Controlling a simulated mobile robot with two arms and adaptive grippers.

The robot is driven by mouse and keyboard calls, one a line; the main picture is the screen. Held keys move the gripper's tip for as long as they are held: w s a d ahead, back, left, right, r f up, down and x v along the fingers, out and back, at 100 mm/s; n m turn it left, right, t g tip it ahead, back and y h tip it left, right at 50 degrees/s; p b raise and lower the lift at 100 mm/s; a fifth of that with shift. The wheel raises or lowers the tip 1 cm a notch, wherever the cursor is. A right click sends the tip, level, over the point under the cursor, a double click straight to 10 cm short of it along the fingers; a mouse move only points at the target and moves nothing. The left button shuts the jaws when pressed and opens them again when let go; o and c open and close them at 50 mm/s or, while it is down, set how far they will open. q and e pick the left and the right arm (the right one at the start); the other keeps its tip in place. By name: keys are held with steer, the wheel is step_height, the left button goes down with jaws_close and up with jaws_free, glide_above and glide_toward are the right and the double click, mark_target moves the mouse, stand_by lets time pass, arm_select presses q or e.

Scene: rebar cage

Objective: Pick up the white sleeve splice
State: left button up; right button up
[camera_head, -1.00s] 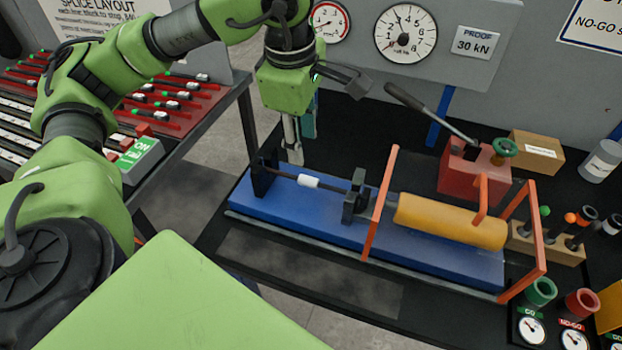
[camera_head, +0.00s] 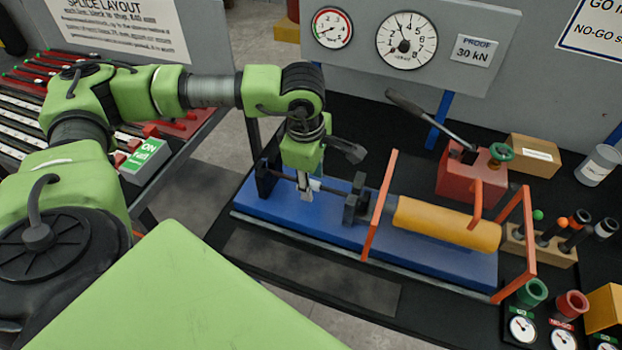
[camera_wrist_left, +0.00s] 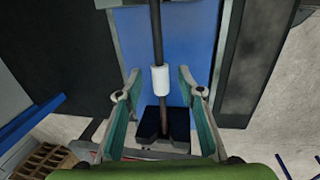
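The white sleeve splice (camera_wrist_left: 160,80) sits around a dark bar (camera_wrist_left: 157,35) held over the blue bed of the test bench (camera_head: 430,263). In the head view only a bit of the white sleeve (camera_head: 315,185) shows beside my gripper. My left gripper (camera_head: 305,190) points down over the bar at the sleeve. In the left wrist view my left gripper (camera_wrist_left: 158,88) is open, one finger on each side of the bar, with gaps between the fingers and the sleeve. My right gripper is in neither view.
Dark end blocks hold the bar; one block (camera_head: 356,200) stands right of my gripper. An orange guard frame (camera_head: 380,205) and yellow cylinder (camera_head: 445,222) lie further right. A red pump (camera_head: 470,172) with a lever stands behind.

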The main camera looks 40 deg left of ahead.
arm_select(q)
steer(key=shift+f, duration=0.1)
jaws_close()
steer(key=shift+w, duration=0.1)
